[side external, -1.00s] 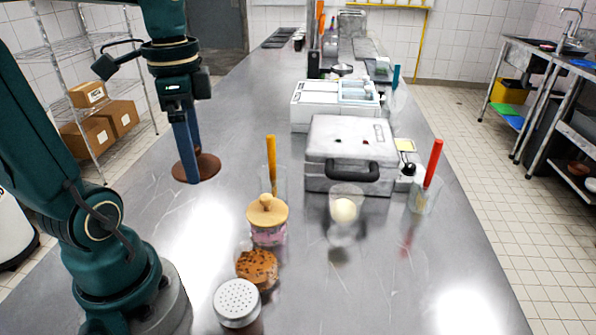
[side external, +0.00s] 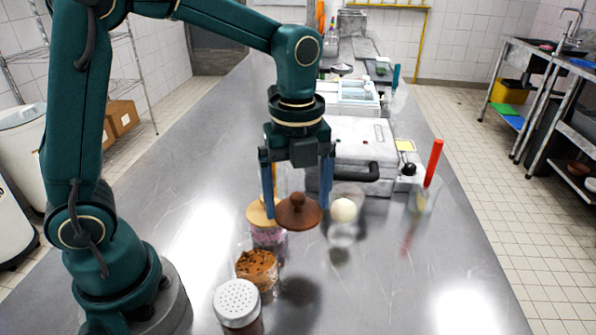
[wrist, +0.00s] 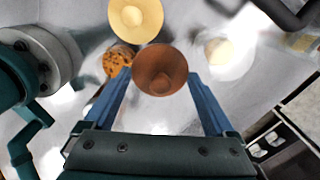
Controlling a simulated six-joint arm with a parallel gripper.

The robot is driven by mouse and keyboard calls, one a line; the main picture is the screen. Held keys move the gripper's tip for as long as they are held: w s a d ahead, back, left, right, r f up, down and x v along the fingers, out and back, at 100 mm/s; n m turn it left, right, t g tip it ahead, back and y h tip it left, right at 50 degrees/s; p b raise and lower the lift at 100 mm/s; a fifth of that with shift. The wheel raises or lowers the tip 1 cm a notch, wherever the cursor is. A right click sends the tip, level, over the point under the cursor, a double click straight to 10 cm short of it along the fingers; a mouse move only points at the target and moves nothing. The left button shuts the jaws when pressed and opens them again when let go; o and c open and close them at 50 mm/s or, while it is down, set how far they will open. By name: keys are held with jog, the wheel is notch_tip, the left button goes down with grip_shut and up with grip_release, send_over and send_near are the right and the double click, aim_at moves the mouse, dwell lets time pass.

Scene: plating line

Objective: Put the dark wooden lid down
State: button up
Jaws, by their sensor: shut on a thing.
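The dark wooden lid (side external: 298,216) is a round brown disc with a knob on top. My gripper (side external: 297,200) is shut on it, one blue finger at each side of its rim. In the wrist view the lid (wrist: 160,70) sits between the fingertips (wrist: 159,76). It is held in the air, with a dark shadow on the steel table (side external: 390,285) below. In the side view it hangs right of the jar with the light wooden lid (side external: 258,213), partly overlapping its outline.
A jar of brown, dark-specked contents (side external: 257,268) and a shaker with a perforated top (side external: 237,300) stand in front. A glass with a pale ball (side external: 344,209), a glass with a red-handled tool (side external: 433,165) and a grey case (side external: 400,180) stand to the right. The front right table is clear.

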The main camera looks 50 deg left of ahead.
send_over(336, 300)
notch_tip(336, 300, down, 6)
jog(key=shift+f, duration=2.15)
jog(key=shift+f, duration=0.15)
jog(key=o, duration=1)
notch_tip(336, 300, up, 11)
jog(key=s+a+r+n+t, duration=0.2)
jog(key=s+a+n, duration=0.3)
jog(key=n, duration=0.6)
jog(key=s+a+r+n+t, duration=0.2)
jog(key=s+a+n+t, duration=0.1)
jog(key=a+n, duration=0.5)
jog(key=s+n, duration=0.1)
jog(key=n, duration=0.2)
jog(key=shift+s+r+t, duration=0.2)
jog(key=shift+s+t, duration=0.1)
jog(key=shift+s, duration=0.05)
